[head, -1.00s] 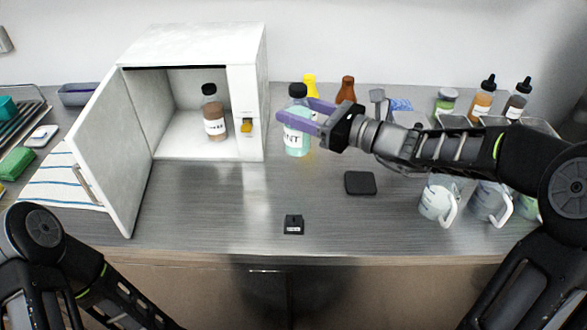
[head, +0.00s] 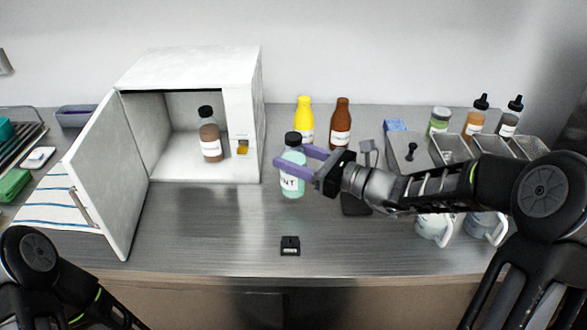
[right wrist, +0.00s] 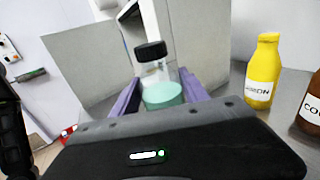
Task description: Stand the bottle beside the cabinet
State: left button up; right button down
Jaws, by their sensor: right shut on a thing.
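A clear bottle with teal liquid, a black cap and a label ending in "NT" (head: 291,182) is upright just right of the white cabinet (head: 245,105), near its front right corner. A small gap shows between them. My right gripper (head: 292,158) is shut on this bottle, its purple fingers on either side. I cannot tell whether the base touches the counter. The bottle also shows between the fingers in the right wrist view (right wrist: 162,94). The cabinet door (head: 108,180) stands open to the left. A brown-filled bottle (head: 209,139) stands inside. My left gripper is out of view.
Yellow (head: 304,122) and brown (head: 341,125) bottles stand behind my right gripper. A small black block (head: 290,246) lies in front. Mugs (head: 434,228), metal bins (head: 495,143) and dropper bottles are at right. The counter before the cabinet is mostly clear.

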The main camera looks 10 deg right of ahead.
jog(key=shift+f, duration=1.85)
jog(key=shift+f, duration=0.1)
jog(key=c, duration=0.6)
grip_release()
jog(key=b+v, duration=0.1)
jog(key=v, duration=0.6)
jog(key=shift+s+d, duration=0.15)
jog(key=shift+d, duration=0.05)
